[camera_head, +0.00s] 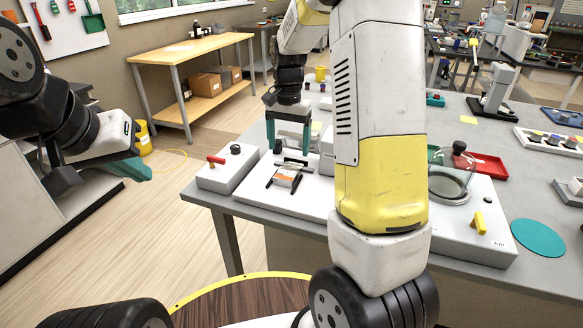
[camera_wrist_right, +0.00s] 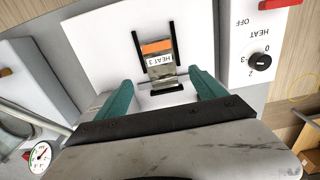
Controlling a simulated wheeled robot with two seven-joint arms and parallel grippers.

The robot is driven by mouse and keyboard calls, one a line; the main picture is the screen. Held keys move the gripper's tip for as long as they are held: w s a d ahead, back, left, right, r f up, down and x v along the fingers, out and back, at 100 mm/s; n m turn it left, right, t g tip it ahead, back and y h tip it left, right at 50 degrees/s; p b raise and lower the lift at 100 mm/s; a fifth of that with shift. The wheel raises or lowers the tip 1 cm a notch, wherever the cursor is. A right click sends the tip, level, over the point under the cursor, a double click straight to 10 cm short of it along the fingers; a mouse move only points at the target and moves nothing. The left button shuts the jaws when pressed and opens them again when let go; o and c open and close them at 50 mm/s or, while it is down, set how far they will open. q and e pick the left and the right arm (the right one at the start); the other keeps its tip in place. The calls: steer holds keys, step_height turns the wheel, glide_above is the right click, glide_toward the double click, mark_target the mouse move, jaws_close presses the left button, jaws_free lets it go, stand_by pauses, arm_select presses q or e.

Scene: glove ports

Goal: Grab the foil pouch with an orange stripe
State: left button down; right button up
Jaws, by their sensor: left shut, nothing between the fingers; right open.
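The foil pouch (camera_head: 286,177) lies on the white plate of a bench device in the head view. My right gripper (camera_head: 288,147) is open above the pouch with teal fingers pointing down. In the right wrist view, the fingertips of this gripper (camera_wrist_right: 163,80) stand either side of the pouch's near end, with nothing held. My left gripper (camera_head: 143,171) is shut and empty at the left, away from the bench.
A white control box (camera_head: 228,168) with a red lever and black knob stands left of the pouch. A glass dome (camera_head: 450,178) and red tray (camera_head: 484,166) are to the right, beyond my right arm. A wooden shelf table (camera_head: 190,50) stands behind.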

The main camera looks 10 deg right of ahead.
mark_target(289, 169)
steer(key=f, duration=0.8)
steer(key=shift+w+d, duration=0.1)
steer(key=shift+w, duration=0.2)
steer(key=shift+r, duration=0.1)
steer(key=shift+c, duration=0.4)
steer(key=c, duration=1.5)
